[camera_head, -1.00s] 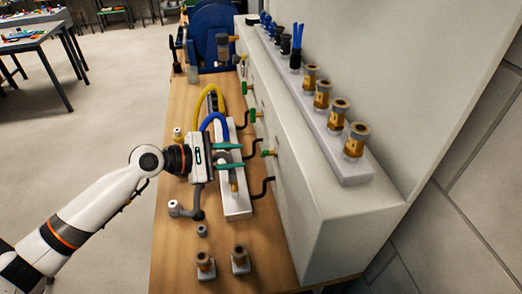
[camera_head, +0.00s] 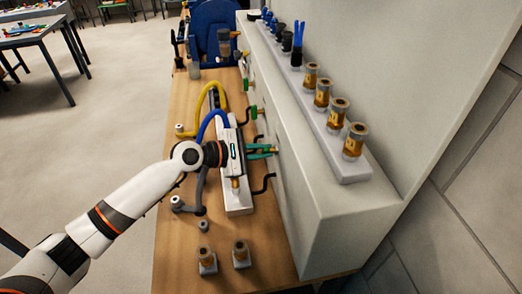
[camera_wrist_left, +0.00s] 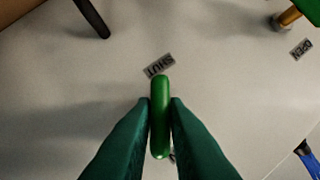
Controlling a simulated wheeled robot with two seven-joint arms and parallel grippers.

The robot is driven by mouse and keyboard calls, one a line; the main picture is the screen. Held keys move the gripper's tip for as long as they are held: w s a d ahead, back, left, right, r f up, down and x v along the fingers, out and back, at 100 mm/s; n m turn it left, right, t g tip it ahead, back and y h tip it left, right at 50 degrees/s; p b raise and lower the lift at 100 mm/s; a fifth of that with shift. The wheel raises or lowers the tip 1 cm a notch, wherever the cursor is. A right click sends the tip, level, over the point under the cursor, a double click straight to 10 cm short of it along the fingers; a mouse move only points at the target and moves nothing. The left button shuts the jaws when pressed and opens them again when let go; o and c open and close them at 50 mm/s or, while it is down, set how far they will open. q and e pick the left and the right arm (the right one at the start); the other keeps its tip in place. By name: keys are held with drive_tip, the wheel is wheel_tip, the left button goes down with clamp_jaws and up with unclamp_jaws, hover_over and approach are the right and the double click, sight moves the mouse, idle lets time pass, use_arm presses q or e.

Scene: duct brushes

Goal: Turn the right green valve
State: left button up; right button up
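The right green valve (camera_wrist_left: 160,117) is upright between the two green fingertips in the left wrist view. In the head view it is mostly hidden by my left gripper (camera_head: 264,151), at the near end of the grey wall unit's front. The fingers of my left gripper (camera_wrist_left: 160,106) lie against both sides of the handle and look shut on it. A "SHUT" label (camera_wrist_left: 159,66) is just above the handle. Another green valve (camera_head: 254,111) is farther along the wall. My right gripper is not in view.
Black hooks (camera_head: 265,184) stick out near the valve. Brass fittings (camera_head: 207,258) stand at the table's near end. An "OPEN" label (camera_wrist_left: 301,49) is at right.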

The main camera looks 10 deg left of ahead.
use_arm(q)
drive_tip(key=shift+f+m, duration=0.1)
drive_tip(key=shift+m, duration=0.2)
clamp_jaws()
drive_tip(key=shift+s+f+m+t+h+b, duration=0.1)
drive_tip(key=shift+m+t+h+b, duration=0.1)
drive_tip(key=shift+m+t+b, duration=0.7)
drive_tip(key=shift+f+m+t+h+b, duration=0.15)
drive_tip(key=shift+m+t+b, duration=0.35)
drive_tip(key=shift+m+b, duration=0.8)
drive_tip(key=shift+r, duration=0.1)
drive_tip(key=o, duration=0.7)
unclamp_jaws()
